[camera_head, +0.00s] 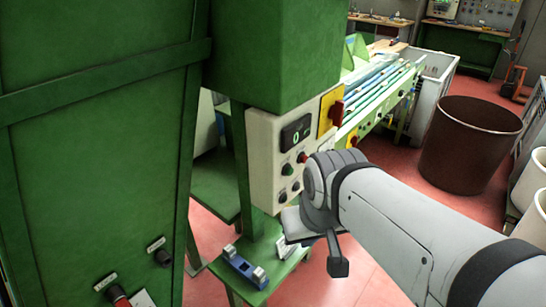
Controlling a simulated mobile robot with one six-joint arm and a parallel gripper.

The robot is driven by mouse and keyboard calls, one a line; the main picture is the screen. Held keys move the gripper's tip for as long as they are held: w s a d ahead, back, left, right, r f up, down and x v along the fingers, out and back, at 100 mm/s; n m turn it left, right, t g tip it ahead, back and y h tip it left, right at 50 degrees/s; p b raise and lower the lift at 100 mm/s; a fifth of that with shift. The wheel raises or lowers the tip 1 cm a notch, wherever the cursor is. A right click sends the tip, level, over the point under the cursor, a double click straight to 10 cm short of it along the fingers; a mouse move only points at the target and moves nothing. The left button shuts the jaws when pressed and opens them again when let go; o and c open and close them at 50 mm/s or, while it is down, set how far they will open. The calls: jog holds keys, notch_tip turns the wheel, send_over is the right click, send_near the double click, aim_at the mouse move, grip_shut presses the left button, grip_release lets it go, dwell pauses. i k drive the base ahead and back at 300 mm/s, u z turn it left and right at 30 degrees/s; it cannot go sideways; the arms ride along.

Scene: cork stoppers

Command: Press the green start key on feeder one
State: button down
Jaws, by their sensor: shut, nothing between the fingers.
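A pale control panel (262,150) is fixed below a green housing, left of my arm. It has a dark display (296,133) showing 0, and a green key (287,169) beneath it. A red button (302,157) sits just right of the green key, partly against my wrist. Smaller dark knobs are lower on the panel. No feeder number is readable. My gripper (338,264) hangs below my wrist, shut and empty, right of and lower than the green key. It appears apart from the panel. My wrist covers the panel's lower right edge.
A red rotary switch (334,110) on a yellow plate is right of the display. A green cabinet (95,150) fills the left. A blue fixture (245,268) sits on a low green ledge. A brown bin (470,145) stands behind my arm. Red floor is open between.

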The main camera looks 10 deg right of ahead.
aim_at(289, 171)
jog(key=z, duration=0.45)
jog(key=k, duration=1.55)
jog(key=u, duration=0.4)
jog(key=i, duration=0.95)
jog(key=u, duration=0.05)
